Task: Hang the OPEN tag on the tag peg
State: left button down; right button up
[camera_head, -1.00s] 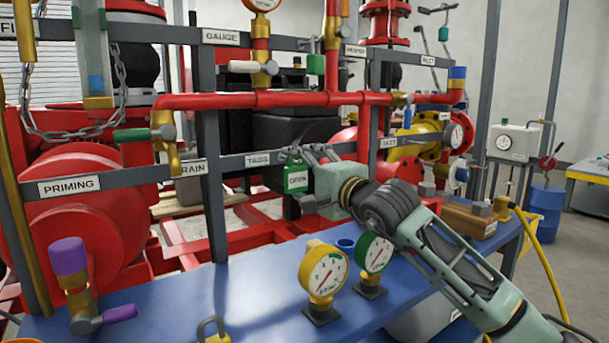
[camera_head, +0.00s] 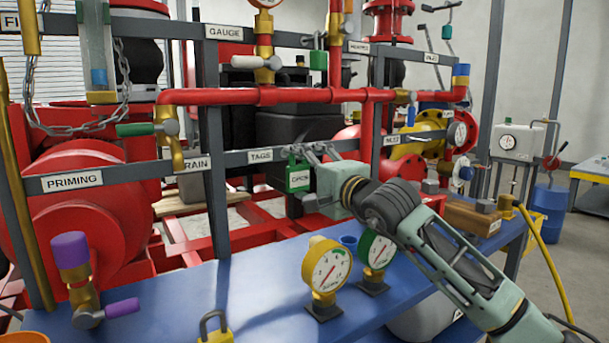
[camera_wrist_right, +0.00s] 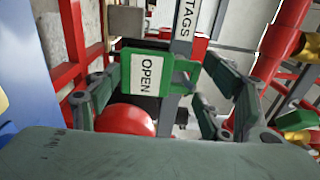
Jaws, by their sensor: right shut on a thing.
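The green OPEN tag (camera_head: 299,178) hangs upright in front of the grey rail, just right of the TAGS label (camera_head: 261,156). In the right wrist view the tag (camera_wrist_right: 147,73) and the TAGS label (camera_wrist_right: 187,18) also show, close together. My right gripper (camera_head: 305,150) reaches in from the right and is shut on the tag near its top. In the wrist view its fingers (camera_wrist_right: 165,92) stand on both sides of the tag. The tag peg cannot be made out; the tag and fingers may hide it. My left gripper is not in view.
A blue bench (camera_head: 240,290) lies below, with a yellow gauge (camera_head: 326,268), a green gauge (camera_head: 376,252) and a yellow padlock (camera_head: 214,330). A red pipe (camera_head: 260,96) runs above the rail. A PRIMING label (camera_head: 72,181) is at left.

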dwell(0.3)
jog(key=o, duration=1.2)
